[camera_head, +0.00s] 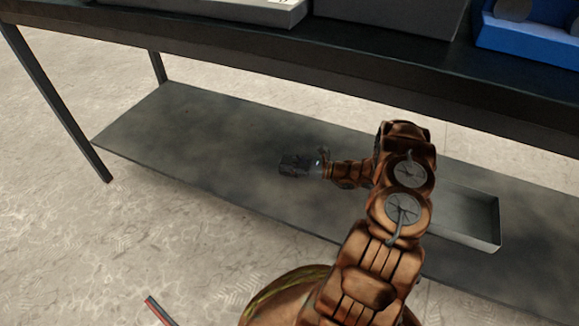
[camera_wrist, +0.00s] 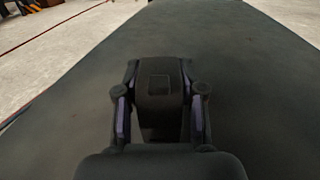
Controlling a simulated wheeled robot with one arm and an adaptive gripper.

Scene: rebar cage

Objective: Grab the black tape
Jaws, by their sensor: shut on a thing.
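The black tape (camera_wrist: 158,85) sits between the fingers of my gripper (camera_wrist: 160,98) in the wrist view, dark and blocky with a small square mark on top. My gripper is shut on it, with a finger on each side. In the head view my gripper (camera_head: 300,164) is low over the grey lower shelf (camera_head: 215,125), left of my arm. There the tape and the fingers merge into one dark shape, so I cannot tell whether the tape touches the shelf.
A grey open tray (camera_head: 470,215) stands on the lower shelf at right, partly behind my arm. The upper shelf's dark edge (camera_head: 250,62) runs above, with a blue bin (camera_head: 525,38) on it. A table leg (camera_head: 60,105) stands at left. The shelf's left part is clear.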

